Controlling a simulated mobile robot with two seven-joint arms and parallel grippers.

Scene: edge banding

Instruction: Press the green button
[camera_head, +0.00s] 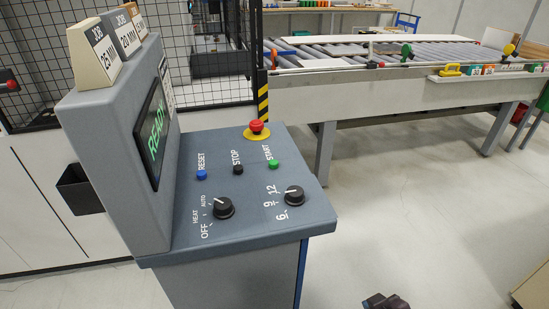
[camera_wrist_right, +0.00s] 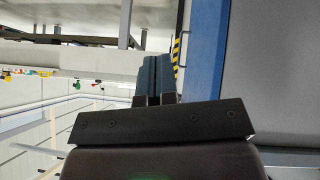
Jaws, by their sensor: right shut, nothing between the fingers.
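The green START button (camera_head: 273,163) is on the sloped grey panel (camera_head: 255,226) of the control console, at the right end of a row of three buttons. My right gripper (camera_head: 386,301) shows only in part at the bottom edge of the head view, right of the console, apart from it and below the panel. In the right wrist view its two dark fingers (camera_wrist_right: 152,77) lie together with nothing between them. The console's side with a blue edge (camera_wrist_right: 202,50) is beside them there. My left gripper is in neither view.
Also on the panel are a blue RESET button (camera_head: 201,175), a black STOP button (camera_head: 238,170), a red emergency stop (camera_head: 257,127) and two black knobs (camera_head: 223,208). The screen (camera_head: 155,135) reads READY. A roller conveyor (camera_head: 390,88) stands behind. The floor right of the console is clear.

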